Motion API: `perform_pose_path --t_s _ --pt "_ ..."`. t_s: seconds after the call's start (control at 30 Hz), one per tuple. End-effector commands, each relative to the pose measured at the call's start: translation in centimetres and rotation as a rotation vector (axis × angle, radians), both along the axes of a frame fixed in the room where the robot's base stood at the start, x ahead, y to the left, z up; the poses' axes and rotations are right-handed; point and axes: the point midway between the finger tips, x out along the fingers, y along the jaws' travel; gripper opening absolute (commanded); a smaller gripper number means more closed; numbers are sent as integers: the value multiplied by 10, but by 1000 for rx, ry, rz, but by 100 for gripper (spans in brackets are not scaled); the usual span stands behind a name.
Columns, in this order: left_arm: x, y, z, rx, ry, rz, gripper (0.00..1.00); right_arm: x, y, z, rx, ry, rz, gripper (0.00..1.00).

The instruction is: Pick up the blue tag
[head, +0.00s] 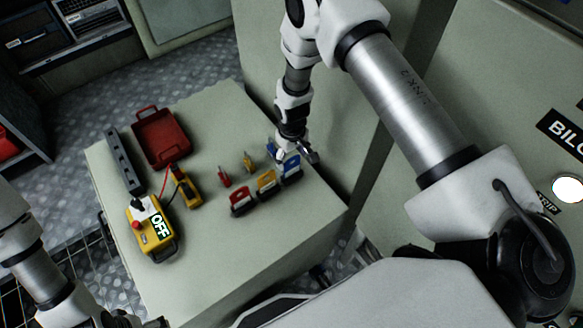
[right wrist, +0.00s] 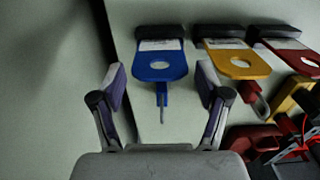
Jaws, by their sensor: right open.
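The blue tag (head: 292,170) stands at the right end of a row of three tags on the pale green table. In the right wrist view the blue tag (right wrist: 160,66) has a round hole, a white label strip and a dark block behind it. My right gripper (head: 298,154) is over the blue tag's end of the row. In the wrist view its open fingers (right wrist: 160,85) lie left and right of the tag, with nothing gripped. My left arm shows at the lower left, its gripper outside the picture.
The yellow tag (right wrist: 238,66) and red tag (right wrist: 292,55) stand beside the blue one. Small red (head: 224,177) and yellow (head: 248,161) padlocks lie behind the row. A red tray (head: 160,138), grey bar (head: 124,160) and yellow OFF box (head: 150,238) are further left. The front table area is clear.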

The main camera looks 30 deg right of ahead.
Motion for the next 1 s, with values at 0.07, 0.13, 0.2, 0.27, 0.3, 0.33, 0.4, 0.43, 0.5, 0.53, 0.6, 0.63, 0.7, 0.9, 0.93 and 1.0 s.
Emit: perform_pose_path --t_s 0.07,0.13,0.2,0.27,0.3,0.33,0.4,0.43,0.5,0.53,0.6,0.63,0.7,0.9,0.93,1.0 --pt "0 0 2 0 0 0 100 -1 0 -17 0 3 0 75" --pt "0 0 1 0 -1 0 100 -1 0 -27 0 1 0 75" --pt "0 0 1 0 -1 0 100 0 0 -32 0 -2 0 75" --pt "0 0 1 0 -1 0 100 0 0 -33 0 -3 0 75" --pt "0 0 1 0 -1 0 100 0 0 -33 0 -3 0 75" --pt "0 0 1 0 -1 0 100 0 0 -33 0 -3 -1 75" --pt "0 0 1 0 -1 0 100 0 0 -33 0 -2 -1 71" --pt "0 0 1 0 -1 0 100 -1 0 -33 0 -2 -1 61" --pt "0 0 1 0 -1 0 100 -1 0 -33 0 -2 -1 38" --pt "0 0 1 0 -1 0 100 -1 0 -33 0 -2 -1 38" --pt "0 0 1 0 -1 0 100 -1 0 -33 0 -2 -1 38" --pt "0 0 1 0 -1 0 100 -1 0 -33 0 -2 -1 38" --pt "0 0 1 0 -1 0 100 -1 0 -33 0 -2 -1 38" --pt "0 0 2 0 -1 0 100 -1 0 -31 0 -2 -1 38" --pt "0 0 3 0 -1 0 100 -1 0 -30 0 -2 -1 38" --pt "0 0 6 0 -1 0 100 -1 0 -26 0 -2 -1 38"
